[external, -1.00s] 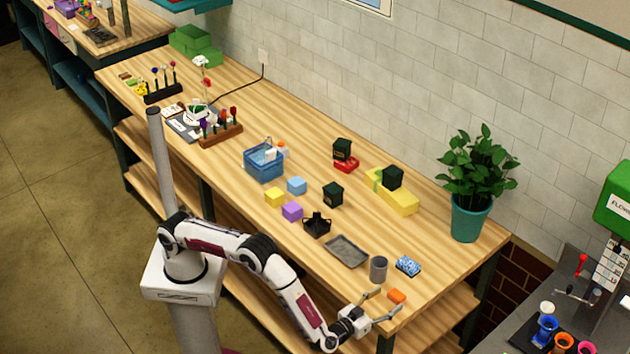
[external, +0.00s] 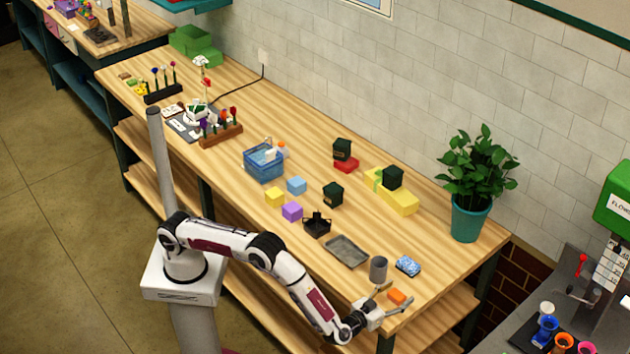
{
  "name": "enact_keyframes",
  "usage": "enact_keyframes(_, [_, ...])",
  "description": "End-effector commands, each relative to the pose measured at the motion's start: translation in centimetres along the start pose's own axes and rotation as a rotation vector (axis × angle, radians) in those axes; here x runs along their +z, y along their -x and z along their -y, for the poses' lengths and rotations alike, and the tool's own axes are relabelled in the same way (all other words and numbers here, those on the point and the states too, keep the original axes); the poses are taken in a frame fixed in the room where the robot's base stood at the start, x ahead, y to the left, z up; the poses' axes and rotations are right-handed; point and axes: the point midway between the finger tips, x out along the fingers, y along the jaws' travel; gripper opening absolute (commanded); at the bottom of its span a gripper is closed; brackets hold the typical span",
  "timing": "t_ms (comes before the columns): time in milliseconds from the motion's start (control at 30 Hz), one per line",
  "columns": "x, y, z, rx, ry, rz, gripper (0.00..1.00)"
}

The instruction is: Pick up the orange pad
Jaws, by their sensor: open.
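The orange pad (external: 397,297) is a small flat block on the wooden table near its right front corner. My gripper (external: 396,295) is open, with one finger on each side of the pad. The fingers appear spread around it with a gap. Whether they touch the pad, and how high they are above the table, I cannot tell.
A grey cylindrical cup (external: 378,269) stands close behind the left finger. A blue patterned sponge (external: 407,266) lies behind the pad. A grey tray (external: 347,251) lies to the left. The table (external: 440,272) is clear to the right of the sponge.

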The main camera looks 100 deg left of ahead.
Motion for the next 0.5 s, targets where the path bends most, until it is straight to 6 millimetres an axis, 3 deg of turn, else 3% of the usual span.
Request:
enact_keyframes(267, [0.02,0.02,0.02,0.000,0.000,0.000,0.61])
enact_keyframes(300, [0.02,0.02,0.02,0.000,0.000,0.000,0.58])
enact_keyframes(433, [0.02,0.02,0.03,-0.001,0.000,0.000,0.25])
enact_keyframes(500, [0.02,0.02,0.03,-0.001,0.000,0.000,0.23])
